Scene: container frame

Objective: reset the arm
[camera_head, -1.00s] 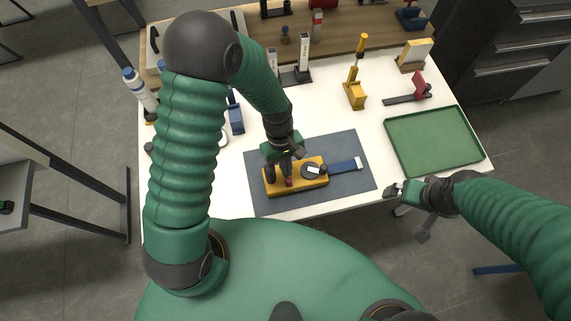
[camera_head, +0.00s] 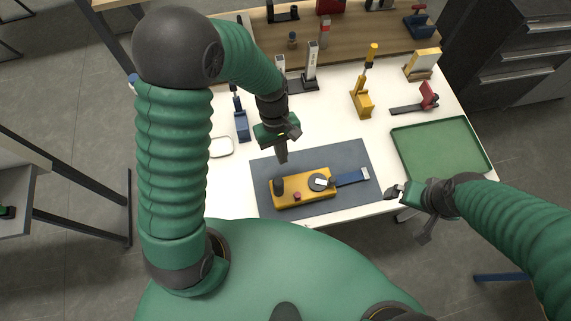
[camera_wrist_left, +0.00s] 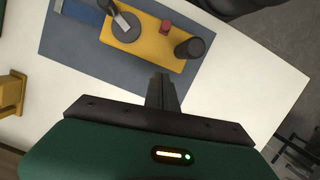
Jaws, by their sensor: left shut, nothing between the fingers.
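My left gripper (camera_head: 283,155) is shut and empty. In the head view it hangs above the upper left part of the grey mat, apart from the yellow block (camera_head: 312,190). Its closed fingers (camera_wrist_left: 162,92) also show in the left wrist view. The block also shows in the left wrist view (camera_wrist_left: 148,42). My right gripper (camera_head: 394,193) is at the table's front edge; whether it is open is too small to tell.
The grey mat (camera_head: 345,152) lies on the white table, with a green tray (camera_head: 397,150) to its right. A yellow tool (camera_head: 362,102), a red-tipped tool (camera_head: 428,97) and a blue tool (camera_head: 241,125) stand farther back. A wooden shelf strip (camera_head: 350,35) lines the back.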

